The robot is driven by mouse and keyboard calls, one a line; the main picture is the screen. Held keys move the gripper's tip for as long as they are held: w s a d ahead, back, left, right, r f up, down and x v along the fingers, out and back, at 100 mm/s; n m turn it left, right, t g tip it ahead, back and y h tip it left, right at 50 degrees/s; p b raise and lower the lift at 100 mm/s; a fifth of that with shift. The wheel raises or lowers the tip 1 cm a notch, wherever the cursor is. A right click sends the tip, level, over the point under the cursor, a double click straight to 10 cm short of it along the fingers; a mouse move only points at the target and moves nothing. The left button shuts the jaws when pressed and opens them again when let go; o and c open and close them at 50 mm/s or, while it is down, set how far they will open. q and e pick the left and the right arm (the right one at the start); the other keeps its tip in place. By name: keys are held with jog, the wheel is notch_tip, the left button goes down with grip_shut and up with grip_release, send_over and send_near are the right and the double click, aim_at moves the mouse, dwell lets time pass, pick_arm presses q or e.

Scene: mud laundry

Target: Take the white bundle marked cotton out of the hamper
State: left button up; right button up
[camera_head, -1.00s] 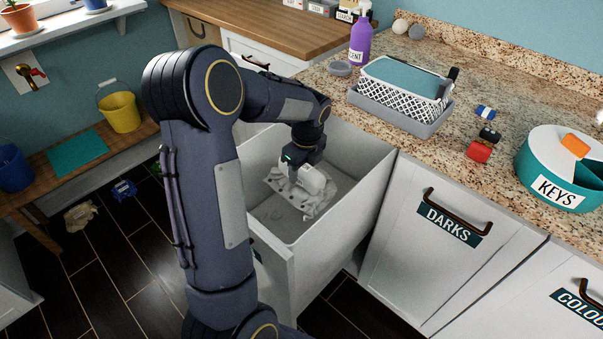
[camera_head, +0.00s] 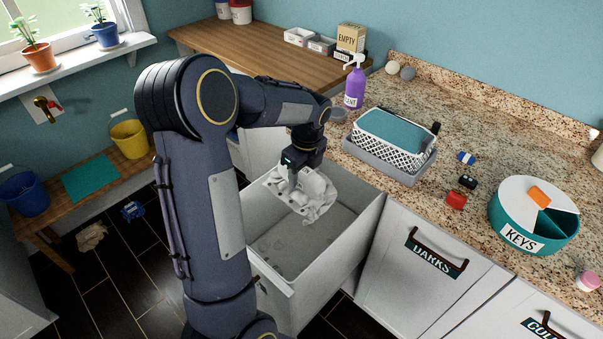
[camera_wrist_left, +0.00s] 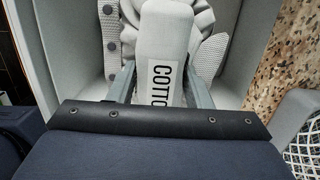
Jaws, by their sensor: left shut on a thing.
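The white bundle (camera_wrist_left: 168,55) shows in the left wrist view with a label that reads "COTTO", the rest of it hidden. It also shows in the head view (camera_head: 318,195), with loose, crumpled cloth hanging from it. My left gripper (camera_head: 295,180) points down over the hamper and is shut on the bundle; in the left wrist view its fingers (camera_wrist_left: 166,85) lie on either side of it. The hamper (camera_head: 330,262) is an open, pulled-out white drawer. The bundle is over its far part, around rim height, and the drawer's floor shows bare in front. My right gripper is not in view.
The granite counter (camera_head: 450,120) is to the right, with a white basket (camera_head: 395,140) on a grey tray near the hamper. A purple bottle (camera_head: 355,88) stands behind it. The DARKS drawer (camera_head: 405,275) is closed.

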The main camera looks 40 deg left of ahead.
pick_arm(q)
notch_tip(320, 180, up, 15)
jog(key=p, duration=1.2)
jog(key=s+d+b, duration=0.1)
jog(key=s+d, duration=0.5)
jog(key=s, duration=0.1)
jog(key=shift+s+d, duration=0.2)
jog(key=shift+s, duration=0.1)
